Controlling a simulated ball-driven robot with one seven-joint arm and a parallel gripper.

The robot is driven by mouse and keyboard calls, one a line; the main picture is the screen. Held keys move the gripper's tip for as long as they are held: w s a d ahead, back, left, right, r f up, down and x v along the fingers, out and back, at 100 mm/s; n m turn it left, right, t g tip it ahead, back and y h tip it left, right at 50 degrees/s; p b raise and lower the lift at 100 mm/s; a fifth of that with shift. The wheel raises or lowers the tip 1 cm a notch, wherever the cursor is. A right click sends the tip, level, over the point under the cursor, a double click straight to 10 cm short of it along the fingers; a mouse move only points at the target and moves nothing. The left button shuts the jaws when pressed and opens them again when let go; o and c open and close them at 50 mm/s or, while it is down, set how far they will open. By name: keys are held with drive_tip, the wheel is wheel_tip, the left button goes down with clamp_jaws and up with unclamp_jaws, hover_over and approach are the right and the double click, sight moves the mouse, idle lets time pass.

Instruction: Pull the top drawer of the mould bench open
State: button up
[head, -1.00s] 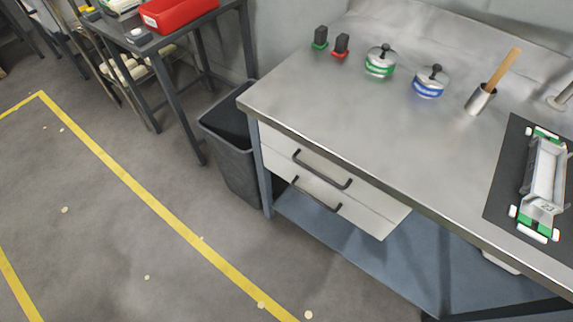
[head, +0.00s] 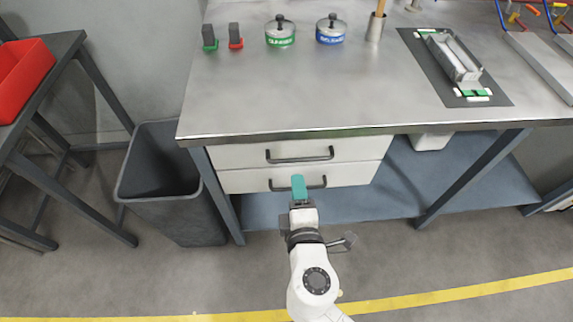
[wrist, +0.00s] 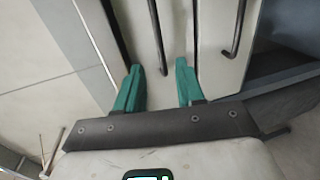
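The mould bench (head: 300,128) stands ahead with two white drawers under its steel top, both looking shut. The top drawer (head: 235,155) has a dark bar handle (head: 300,160); the bottom drawer (head: 235,181) has a similar handle (head: 258,189). My gripper (head: 299,190) is in front of the drawers and overlaps the bottom handle in the head view. In the wrist view my gripper (wrist: 158,88) has its two green fingers apart with nothing between the tips. The top handle (wrist: 157,35) lies ahead, in line with the gap; the bottom handle (wrist: 235,30) is right of it.
A dark bin (head: 160,190) stands left of the bench. A side table with a red box (head: 22,78) is farther left. On the bench are two pots (head: 280,35), a cup (head: 375,28) and a mould on a dark mat (head: 420,60). The floor before the bench is open.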

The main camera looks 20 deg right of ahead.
drive_tip(key=x, duration=0.8)
drive_tip(key=shift+w+d, duration=0.2)
drive_tip(key=shift+w, duration=0.15)
clamp_jaws()
